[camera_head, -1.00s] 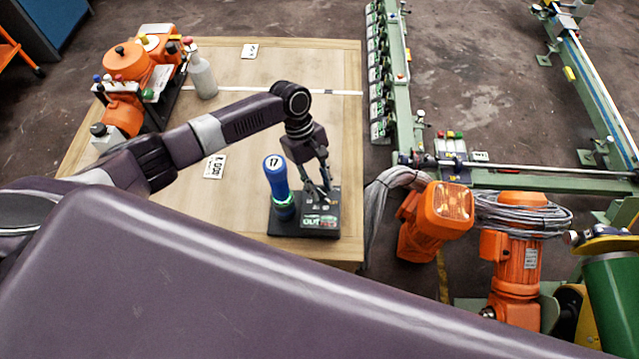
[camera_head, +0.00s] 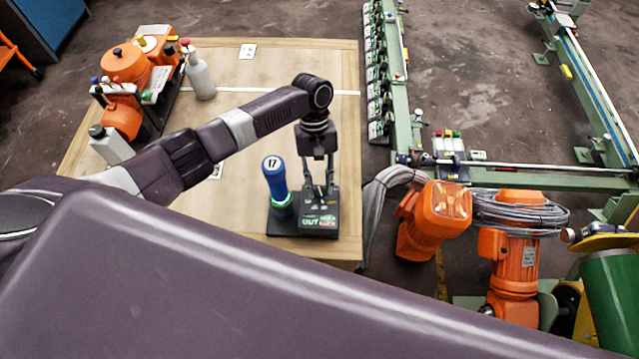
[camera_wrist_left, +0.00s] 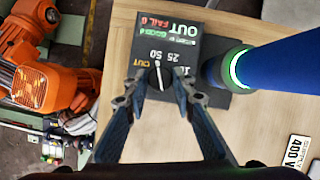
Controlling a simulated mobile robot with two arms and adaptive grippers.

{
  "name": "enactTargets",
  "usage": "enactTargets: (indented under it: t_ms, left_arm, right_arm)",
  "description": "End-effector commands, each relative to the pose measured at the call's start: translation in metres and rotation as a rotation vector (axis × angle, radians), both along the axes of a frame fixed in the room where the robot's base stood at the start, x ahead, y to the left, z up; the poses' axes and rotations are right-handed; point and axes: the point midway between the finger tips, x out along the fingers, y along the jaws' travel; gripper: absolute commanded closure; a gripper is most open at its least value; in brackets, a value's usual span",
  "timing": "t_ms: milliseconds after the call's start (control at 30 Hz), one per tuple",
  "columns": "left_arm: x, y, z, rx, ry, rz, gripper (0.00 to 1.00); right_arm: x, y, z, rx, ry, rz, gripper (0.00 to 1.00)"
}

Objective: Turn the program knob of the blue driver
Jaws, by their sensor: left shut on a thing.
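The blue driver (camera_head: 276,180) stands upright in a black base (camera_head: 290,227) near the front right of the wooden table, with a glowing green ring at its foot. It also shows at the right of the left wrist view (camera_wrist_left: 278,70). The base's panel reads OUT and carries the program knob (camera_wrist_left: 158,77), with marks such as OUT, 50 and 25 around it. My left gripper (camera_head: 318,198) reaches down over the panel from above. In the left wrist view its fingertips (camera_wrist_left: 159,80) are closed on the knob from both sides. My right gripper is not in view.
An orange machine (camera_head: 125,62) and a grey bottle (camera_head: 199,76) stand at the table's back left. Orange motors (camera_head: 437,218) with grey cables and a green conveyor frame (camera_head: 392,80) lie right of the table.

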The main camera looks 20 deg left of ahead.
Motion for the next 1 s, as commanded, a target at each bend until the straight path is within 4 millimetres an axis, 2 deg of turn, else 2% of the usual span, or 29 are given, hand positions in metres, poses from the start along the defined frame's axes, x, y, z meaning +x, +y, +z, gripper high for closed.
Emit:
enactTargets:
  t_ms: [333, 367, 500, 800, 1000]
  left_arm:
    - [0.000, 0.000, 0.000, 0.000, 0.000, -0.002, 1.00]
    - [0.000, 0.000, 0.000, 0.000, 0.000, -0.001, 0.73]
    - [0.000, 0.000, 0.000, 0.000, 0.000, -0.001, 0.59]
    - [0.001, 0.000, 0.002, 0.000, -0.001, -0.001, 0.59]
    - [0.011, 0.005, 0.026, -0.001, -0.004, -0.001, 0.59]
  right_arm:
    - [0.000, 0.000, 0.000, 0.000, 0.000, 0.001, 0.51]
    - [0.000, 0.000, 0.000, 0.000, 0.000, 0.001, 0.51]
    - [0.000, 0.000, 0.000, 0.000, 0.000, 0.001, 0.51]
    - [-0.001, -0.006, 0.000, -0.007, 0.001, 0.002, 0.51]
    - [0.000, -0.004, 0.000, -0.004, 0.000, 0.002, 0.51]
